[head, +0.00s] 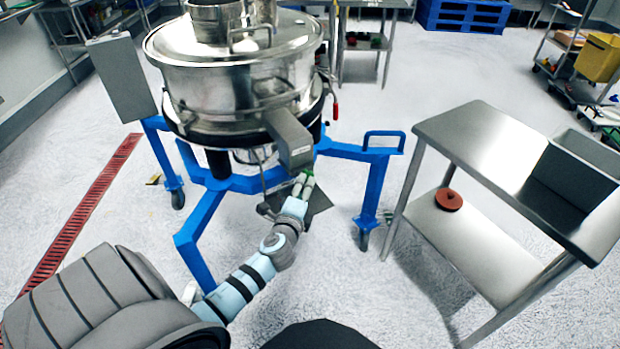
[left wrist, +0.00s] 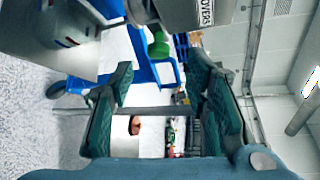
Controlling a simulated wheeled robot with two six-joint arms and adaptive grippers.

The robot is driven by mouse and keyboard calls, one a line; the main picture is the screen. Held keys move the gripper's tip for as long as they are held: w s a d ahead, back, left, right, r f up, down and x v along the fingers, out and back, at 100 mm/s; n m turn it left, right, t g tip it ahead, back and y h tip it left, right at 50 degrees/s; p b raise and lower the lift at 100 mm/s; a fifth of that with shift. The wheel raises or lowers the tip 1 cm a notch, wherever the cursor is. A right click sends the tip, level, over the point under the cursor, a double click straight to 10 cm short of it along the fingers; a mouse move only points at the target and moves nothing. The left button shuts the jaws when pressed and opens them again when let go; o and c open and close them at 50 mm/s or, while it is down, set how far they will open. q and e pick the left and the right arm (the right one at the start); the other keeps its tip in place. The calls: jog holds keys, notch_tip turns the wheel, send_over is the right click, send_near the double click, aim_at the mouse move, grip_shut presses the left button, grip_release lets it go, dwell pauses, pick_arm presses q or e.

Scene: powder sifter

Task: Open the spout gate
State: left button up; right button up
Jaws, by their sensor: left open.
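The steel powder sifter (head: 235,95) stands on a blue wheeled frame. Its grey box-shaped spout (head: 289,138) slopes down toward me; its end, lettered "OVERS", shows at the top of the left wrist view (left wrist: 205,12). A green knob (left wrist: 158,47) sits by the spout end; I take it for the gate's handle. My left gripper (head: 304,183) is just below the spout mouth. In the left wrist view its two dark green fingers (left wrist: 163,72) are apart with nothing between them, and the knob is just beyond their tips. The gate plate itself cannot be made out. My right gripper is not in view.
The blue frame legs (head: 205,222) stand around my left forearm. A steel table (head: 480,140) with a lower shelf is at the right, a reddish round object (head: 448,199) on that shelf. A grey control box (head: 121,78) is at the left. Floor between frame and table is clear.

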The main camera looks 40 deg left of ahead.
pick_arm(q)
jog(key=b+x, duration=0.1)
jog(key=x, duration=0.3)
jog(key=b+x, duration=0.1)
jog(key=x, duration=0.3)
jog(key=shift+d+f, duration=0.1)
jog(key=shift+f, duration=0.1)
jog(key=shift+w, duration=0.3)
grip_shut()
